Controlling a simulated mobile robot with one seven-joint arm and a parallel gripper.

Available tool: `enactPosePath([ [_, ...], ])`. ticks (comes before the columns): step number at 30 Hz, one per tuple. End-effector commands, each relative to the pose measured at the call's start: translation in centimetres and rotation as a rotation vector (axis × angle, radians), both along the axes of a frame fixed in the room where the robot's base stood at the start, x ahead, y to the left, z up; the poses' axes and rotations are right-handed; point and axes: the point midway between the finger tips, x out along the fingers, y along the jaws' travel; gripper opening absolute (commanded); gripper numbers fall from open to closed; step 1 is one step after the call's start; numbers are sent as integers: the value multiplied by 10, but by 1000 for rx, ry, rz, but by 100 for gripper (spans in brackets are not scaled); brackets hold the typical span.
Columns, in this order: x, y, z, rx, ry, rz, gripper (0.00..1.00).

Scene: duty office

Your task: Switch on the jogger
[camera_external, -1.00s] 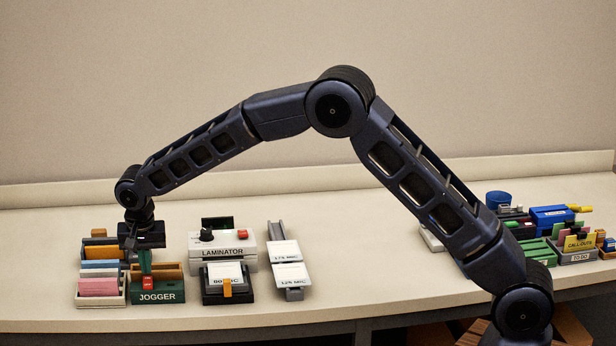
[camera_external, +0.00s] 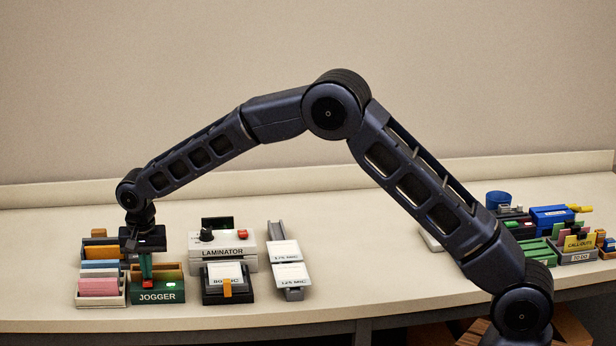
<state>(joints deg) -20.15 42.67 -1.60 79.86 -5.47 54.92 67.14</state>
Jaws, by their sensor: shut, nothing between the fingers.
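The jogger (camera_external: 157,297) is a dark green box with its name in white on the front, at the left of the counter. A red switch (camera_external: 148,285) sits on its top left, and a small green light (camera_external: 171,284) glows to the right of it. My gripper (camera_external: 147,276) is shut and empty, pointing straight down with its fingertips at the red switch. They look to be touching it. The fingers hide part of the switch and of the jogger's open top.
A white tray (camera_external: 101,301) of coloured cards stands close left of the jogger. The laminator (camera_external: 222,254) and a black holder (camera_external: 227,297) stand to its right, with a grey rail (camera_external: 277,231) beyond. The counter's middle is clear; organisers stand far right.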

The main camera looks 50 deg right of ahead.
Motion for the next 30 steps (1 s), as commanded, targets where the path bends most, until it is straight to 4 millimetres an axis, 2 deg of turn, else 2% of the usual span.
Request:
enactPosePath([
  [15, -13, 13, 0, 1, 7, 3, 0],
  [24, -13, 12, 1, 0, 4, 2, 0],
  [30, -14, 14, 12, 1, 2, 2, 0],
])
